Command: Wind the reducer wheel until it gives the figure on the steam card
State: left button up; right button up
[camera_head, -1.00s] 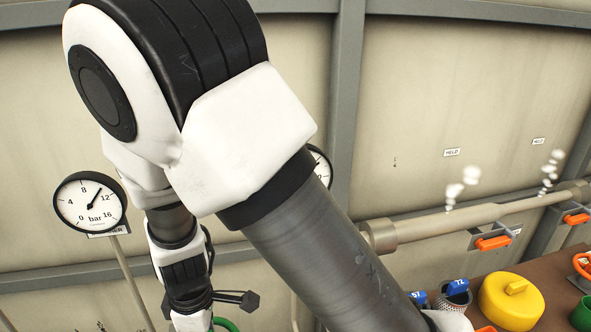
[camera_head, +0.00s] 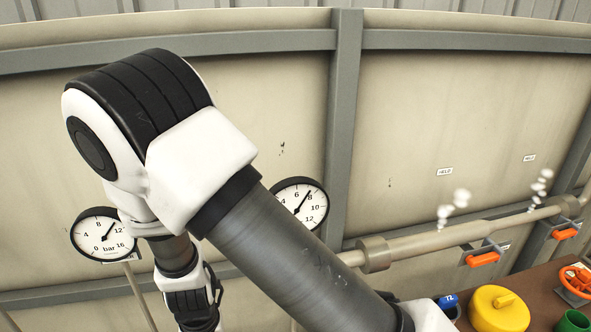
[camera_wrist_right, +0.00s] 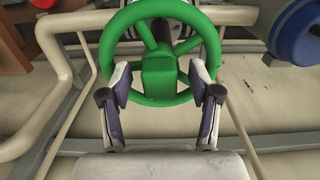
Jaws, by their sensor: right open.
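A green spoked handwheel (camera_wrist_right: 160,75) fills the upper middle of the right wrist view. My right gripper (camera_wrist_right: 160,80) is open, with one finger on each side of the wheel's green hub block; whether they touch it I cannot tell. In the head view the left gauge (camera_head: 103,234) in bar has its needle between 8 and 12. The right gauge (camera_head: 300,204) has its needle close to 8; its lower left is hidden by my arm. I cannot see a readable steam card. My left gripper is not in view.
A steam pipe (camera_head: 440,238) with orange levers (camera_head: 482,259) runs along the wall, puffing steam. A yellow lidded thing (camera_head: 498,309), a green cup (camera_head: 574,322) and an orange wheel (camera_head: 577,281) stand on the brown bench. Beige pipework (camera_wrist_right: 55,75) flanks the green wheel.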

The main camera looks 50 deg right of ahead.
notch_tip(320, 180, up, 8)
jog(key=p, duration=0.6)
jog(key=shift+f, duration=0.25)
jog(key=shift+r+b, duration=0.3)
jog(key=shift+r, duration=0.4)
